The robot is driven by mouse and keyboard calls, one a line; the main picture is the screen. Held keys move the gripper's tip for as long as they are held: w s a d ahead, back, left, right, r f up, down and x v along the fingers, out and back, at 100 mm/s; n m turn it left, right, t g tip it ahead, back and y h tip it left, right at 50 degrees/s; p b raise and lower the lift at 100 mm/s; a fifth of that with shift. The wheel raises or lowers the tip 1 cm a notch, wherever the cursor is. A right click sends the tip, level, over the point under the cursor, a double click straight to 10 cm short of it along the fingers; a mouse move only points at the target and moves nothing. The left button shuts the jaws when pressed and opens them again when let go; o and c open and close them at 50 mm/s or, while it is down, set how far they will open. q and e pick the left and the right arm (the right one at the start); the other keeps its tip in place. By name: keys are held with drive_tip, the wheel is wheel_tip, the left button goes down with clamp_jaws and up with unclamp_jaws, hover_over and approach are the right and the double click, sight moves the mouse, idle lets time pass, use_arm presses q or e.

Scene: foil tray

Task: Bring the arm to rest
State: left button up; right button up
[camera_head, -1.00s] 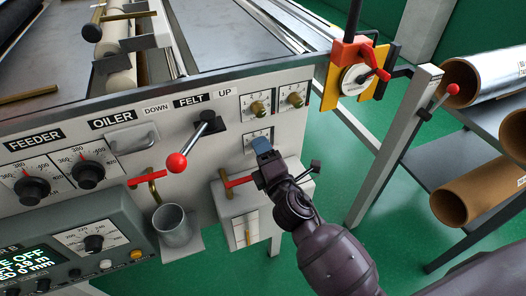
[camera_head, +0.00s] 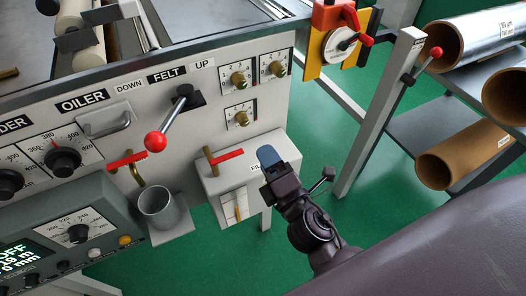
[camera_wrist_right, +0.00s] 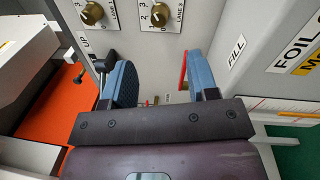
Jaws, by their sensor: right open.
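My right gripper (camera_head: 270,168) is in front of the machine's front panel in the head view, just right of the red-handled valve (camera_head: 223,156) on the small white box. A gap shows between it and the red handle. In the right wrist view its two blue-padded fingers (camera_wrist_right: 160,85) stand apart with nothing held between them. The dark right arm comes in from the lower right. My left gripper is in neither view.
The white panel carries the felt lever with its red knob (camera_head: 155,142), lane dials (camera_head: 238,78) and a grey metal cup (camera_head: 158,207). A grey post with a red-knobbed lever (camera_head: 436,52) and a rack of rolls (camera_head: 450,165) stand right. Green floor (camera_head: 300,125) lies open between.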

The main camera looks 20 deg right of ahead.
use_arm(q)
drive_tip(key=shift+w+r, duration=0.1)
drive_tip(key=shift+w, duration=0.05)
use_arm(e)
drive_tip(key=shift+s, duration=0.1)
use_arm(q)
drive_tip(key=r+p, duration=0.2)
drive_tip(key=p, duration=0.1)
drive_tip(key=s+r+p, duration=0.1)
drive_tip(key=p, duration=0.1)
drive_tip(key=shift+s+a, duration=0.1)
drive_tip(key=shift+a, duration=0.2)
use_arm(e)
drive_tip(key=s+d+f+m+g, duration=0.4)
drive_tip(key=s+d+f+m, duration=0.1)
drive_tip(key=s+m, duration=0.3)
drive_tip(key=s+d+f+m+g+h, duration=0.1)
drive_tip(key=s+d+f+m+g, duration=0.3)
drive_tip(key=s+f+m, duration=0.3)
drive_tip(key=d+f+m, duration=0.1)
drive_tip(key=m, duration=0.3)
drive_tip(key=shift+s+f+m, duration=0.15)
drive_tip(key=shift+s+m, duration=0.15)
drive_tip(key=shift+s, duration=0.1)
